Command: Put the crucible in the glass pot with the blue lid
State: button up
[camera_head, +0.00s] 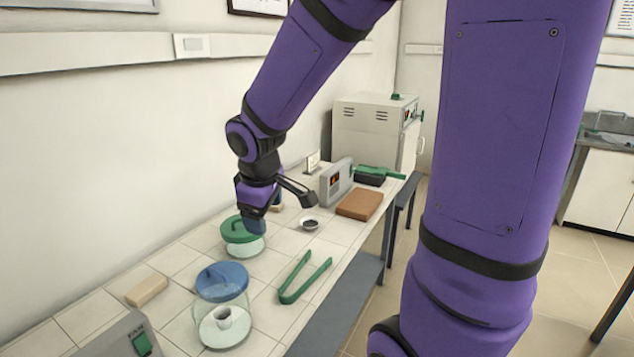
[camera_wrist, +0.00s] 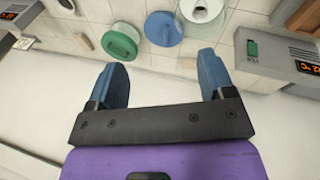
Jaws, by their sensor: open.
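The glass pot (camera_head: 240,310) stands at the near end of the tiled bench; it also shows at the top of the wrist view (camera_wrist: 217,16). The blue lid (camera_head: 222,277) shows at the pot's far side in the head view. In the wrist view the blue lid (camera_wrist: 163,28) lies apart from the pot's opening, seemingly flat on the bench. My gripper (camera_head: 254,226) is above the bench near the green-lidded pot; its two blue fingers (camera_wrist: 161,60) are spread and empty.
A green-lidded glass pot (camera_head: 242,230) stands farther back. Green tongs (camera_head: 303,278) lie right of the blue lid. A beige block (camera_head: 147,290), a small dish (camera_head: 309,223), a brown block (camera_head: 359,204) and a furnace (camera_head: 370,128) are also on the bench. A wall runs along the left.

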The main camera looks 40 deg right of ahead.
jog(key=s+r+m+t+y, duration=0.1)
jog(key=s+r+m, duration=0.2)
jog(key=s+r, duration=0.3)
jog(key=s+a+r+m+t, duration=0.1)
jog(key=s+r+m, duration=0.2)
jog(key=s+r, duration=0.3)
jog(key=s, duration=0.5)
jog(key=shift+s+a+r+y, duration=0.15)
jog(key=shift+a+y, duration=0.1)
jog(key=shift+y, duration=0.15)
